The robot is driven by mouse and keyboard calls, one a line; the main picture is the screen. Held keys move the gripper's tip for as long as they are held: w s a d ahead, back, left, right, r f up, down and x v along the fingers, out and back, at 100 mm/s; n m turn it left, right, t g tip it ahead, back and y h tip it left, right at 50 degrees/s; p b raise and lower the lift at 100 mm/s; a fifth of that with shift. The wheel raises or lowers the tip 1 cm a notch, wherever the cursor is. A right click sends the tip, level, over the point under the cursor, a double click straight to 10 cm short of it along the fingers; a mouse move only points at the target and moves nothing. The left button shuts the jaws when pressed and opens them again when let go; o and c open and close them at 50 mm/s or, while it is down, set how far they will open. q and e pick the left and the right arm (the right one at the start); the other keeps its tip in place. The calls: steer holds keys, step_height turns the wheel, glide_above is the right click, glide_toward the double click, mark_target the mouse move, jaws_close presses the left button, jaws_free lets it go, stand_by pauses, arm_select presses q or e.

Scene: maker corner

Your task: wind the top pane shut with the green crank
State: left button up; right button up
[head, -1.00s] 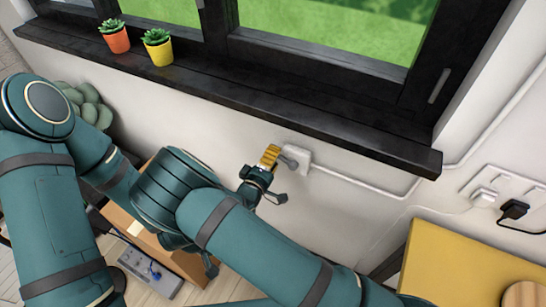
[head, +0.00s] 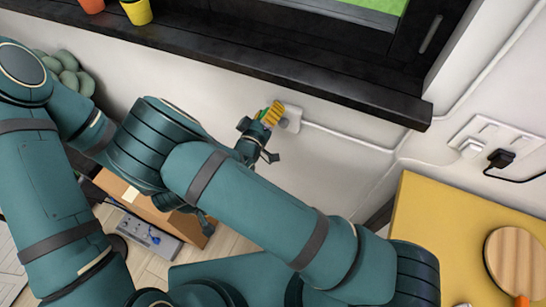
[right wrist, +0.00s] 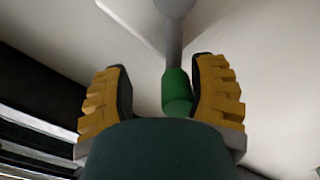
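The crank's green handle (right wrist: 177,92) hangs from a grey shaft (right wrist: 174,40) in the right wrist view. It stands between the two yellow ribbed fingers of my right gripper (right wrist: 162,98), close to the right finger, with a clear gap on the left. In the head view my right gripper (head: 272,114) is at the pale crank mount (head: 292,117) on the wall, below the sill. A dark part that may be my left gripper (head: 205,226) shows behind my right arm; its fingers are not clear. Only the window's lower edge (head: 375,6) shows; the pane's position cannot be told.
The black window sill (head: 270,65) juts out above the crank. A yellow pot (head: 137,12) stands on it at upper left. A yellow table (head: 440,225) with a round wooden board (head: 515,262) is at right. A cardboard box (head: 150,203) lies below.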

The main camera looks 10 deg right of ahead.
steer(key=m, duration=0.1)
steer(key=s+d+m, duration=0.1)
steer(key=m, duration=0.1)
steer(key=shift+d+r+b, duration=0.15)
steer(key=shift+r+b, duration=0.15)
steer(key=shift+r, duration=0.1)
steer(key=d+m, duration=0.1)
steer(key=s+m+b, duration=0.1)
steer(key=m, duration=0.1)
steer(key=shift+d+r+m, duration=0.1)
steer(key=shift+d+m, duration=0.2)
steer(key=shift+d, duration=0.05)
steer(key=d+m+b, duration=0.1)
steer(key=s+m+b, duration=0.1)
steer(key=m, duration=0.1)
steer(key=shift+s+d+f+m, duration=0.1)
steer(key=shift+d+f+m, duration=0.1)
steer(key=shift+d+m, duration=0.15)
steer(key=m+b, duration=0.1)
steer(key=d+m+b, duration=0.1)
steer(key=shift+s+d+f+m, duration=0.1)
steer(key=shift+s+f+m, duration=0.2)
steer(key=shift+s+m, duration=0.1)
steer(key=p+v, duration=0.1)
steer(key=v, duration=1.2)
steer(key=shift+s+a, duration=0.25)
steer(key=shift+s, duration=0.1)
steer(key=shift+r, duration=0.1)
